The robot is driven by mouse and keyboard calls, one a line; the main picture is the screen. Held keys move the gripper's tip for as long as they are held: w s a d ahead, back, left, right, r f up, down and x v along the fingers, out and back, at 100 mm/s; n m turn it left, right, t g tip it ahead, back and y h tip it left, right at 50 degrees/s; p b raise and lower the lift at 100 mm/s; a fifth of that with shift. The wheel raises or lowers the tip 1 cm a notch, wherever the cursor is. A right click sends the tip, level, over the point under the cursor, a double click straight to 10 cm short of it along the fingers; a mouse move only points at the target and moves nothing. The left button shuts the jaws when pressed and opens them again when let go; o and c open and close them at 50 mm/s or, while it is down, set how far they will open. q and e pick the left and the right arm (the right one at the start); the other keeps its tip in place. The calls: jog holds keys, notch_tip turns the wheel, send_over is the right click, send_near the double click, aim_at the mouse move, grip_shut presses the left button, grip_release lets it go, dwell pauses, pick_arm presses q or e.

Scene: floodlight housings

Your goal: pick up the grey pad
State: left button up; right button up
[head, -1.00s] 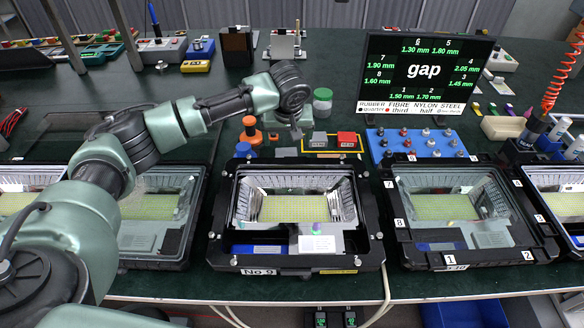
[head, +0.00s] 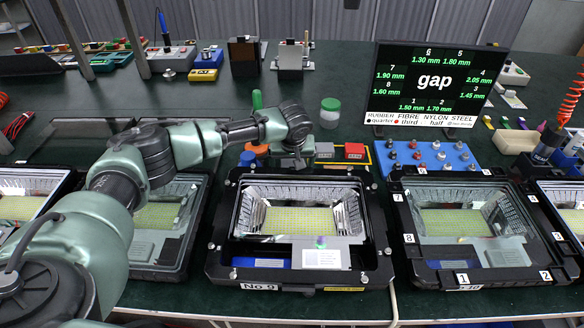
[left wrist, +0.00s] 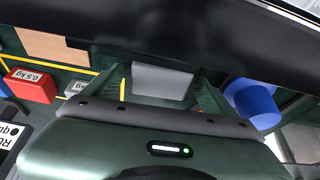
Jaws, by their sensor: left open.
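In the left wrist view the grey pad (left wrist: 162,80) lies flat on the green bench, between the two dark green fingers of my left gripper (left wrist: 163,95). The fingers are apart, one on each side of it, and I cannot tell whether they touch it. In the head view my left gripper (head: 290,162) is low over the bench, just behind the middle housing marked No 9 (head: 262,277). There the gripper hides most or all of the pad. My right gripper is not in view.
A red 0.5 kg block (left wrist: 30,85) and a small grey block (left wrist: 76,88) are on one side, a blue cylinder (left wrist: 255,103) on the other. A blue tray of pegs (head: 424,156) and the gap screen (head: 436,83) stand to the right.

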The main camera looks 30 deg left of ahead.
pick_arm(q)
jog(key=c, duration=1.5)
jog(key=shift+r, duration=0.15)
notch_tip(320, 180, up, 20)
jog(key=shift+f, duration=0.1)
